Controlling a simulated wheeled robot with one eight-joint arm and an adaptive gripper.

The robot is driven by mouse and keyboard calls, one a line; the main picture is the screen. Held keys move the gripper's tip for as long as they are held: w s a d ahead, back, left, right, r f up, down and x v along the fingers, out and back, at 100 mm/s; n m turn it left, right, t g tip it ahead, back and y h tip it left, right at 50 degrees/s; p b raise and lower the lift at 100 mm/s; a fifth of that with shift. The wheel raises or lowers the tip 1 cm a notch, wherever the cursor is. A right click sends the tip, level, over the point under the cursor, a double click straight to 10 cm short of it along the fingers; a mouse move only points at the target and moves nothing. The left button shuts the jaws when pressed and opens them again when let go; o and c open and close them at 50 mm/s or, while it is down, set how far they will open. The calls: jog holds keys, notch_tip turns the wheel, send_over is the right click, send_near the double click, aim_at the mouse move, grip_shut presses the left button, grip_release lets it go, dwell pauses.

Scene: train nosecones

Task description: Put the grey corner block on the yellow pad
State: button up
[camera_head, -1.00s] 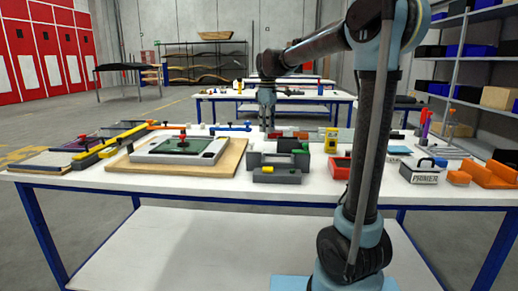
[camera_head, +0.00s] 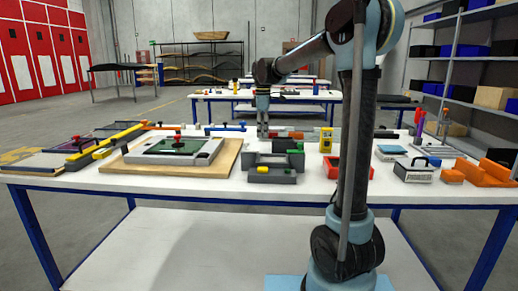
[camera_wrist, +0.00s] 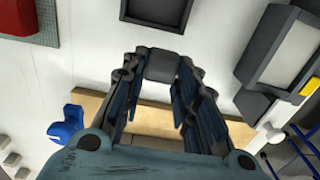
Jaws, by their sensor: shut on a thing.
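My gripper (camera_wrist: 163,68) reaches down over the far part of the white table. In the wrist view its fingers are closed on a dark grey block (camera_wrist: 164,66), of which only a flat face shows between the fingertips. In the head view my gripper (camera_head: 262,132) is small and stands behind the grey stepped fixture (camera_head: 272,177), and the held block cannot be made out. The yellow pad cannot be identified with certainty. A small yellow patch (camera_wrist: 312,87) shows at the right edge of the wrist view, beside a grey fixture (camera_wrist: 262,75).
A tan wooden strip (camera_wrist: 155,118) lies below my fingers, with a blue part (camera_wrist: 68,125) beside it. A wooden board with a grey frame (camera_head: 150,148), a yellow device (camera_head: 326,140), a red tray (camera_head: 334,171) and a primer box (camera_head: 413,174) crowd the table.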

jog(key=shift+f, duration=3.4)
jog(key=o, duration=0.9)
